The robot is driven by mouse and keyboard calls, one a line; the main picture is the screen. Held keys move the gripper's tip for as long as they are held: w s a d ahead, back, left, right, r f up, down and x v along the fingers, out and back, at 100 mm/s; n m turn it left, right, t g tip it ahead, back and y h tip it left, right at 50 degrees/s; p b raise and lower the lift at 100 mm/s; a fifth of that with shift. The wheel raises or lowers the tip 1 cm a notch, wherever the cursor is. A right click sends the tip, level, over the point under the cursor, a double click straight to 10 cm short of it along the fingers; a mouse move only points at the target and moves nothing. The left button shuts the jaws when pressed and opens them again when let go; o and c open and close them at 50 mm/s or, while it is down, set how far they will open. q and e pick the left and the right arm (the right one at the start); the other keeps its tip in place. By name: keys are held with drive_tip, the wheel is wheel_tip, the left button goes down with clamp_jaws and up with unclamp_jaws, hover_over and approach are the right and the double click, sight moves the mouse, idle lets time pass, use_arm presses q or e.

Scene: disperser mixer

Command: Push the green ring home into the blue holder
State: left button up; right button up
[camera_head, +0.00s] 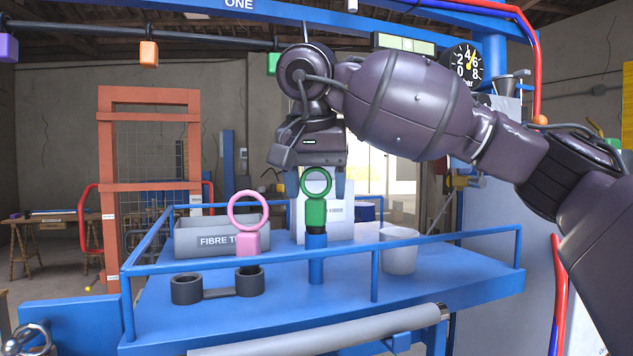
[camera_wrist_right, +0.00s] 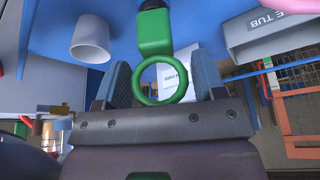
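The green ring (camera_head: 316,213) stands upright on the blue holder (camera_head: 316,262), its loop on top of a green block. A short dark section shows between the block and the holder. My right gripper (camera_head: 315,187) points down over it, with its blue fingers on either side of the loop. In the right wrist view, the green ring (camera_wrist_right: 155,36) sits between the fingers (camera_wrist_right: 161,76), with a gap visible on each side. The right gripper is open. My left gripper is not in view.
A grey "FIBRE TUB" bin (camera_head: 215,240) and a white card (camera_head: 340,222) are behind. A pale cup (camera_head: 398,250) is right of the holder. Blue rails edge the platform.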

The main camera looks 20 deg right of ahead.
drive_tip(key=o, duration=0.3)
drive_tip(key=shift+r, duration=0.1)
drive_tip(key=v, duration=1)
drive_tip(key=shift+s+r+p, duration=0.2)
drive_tip(key=shift+r+p, duration=0.05)
drive_tip(key=shift+p, duration=0.05)
drive_tip(key=shift+a, duration=0.1)
idle(0.4)
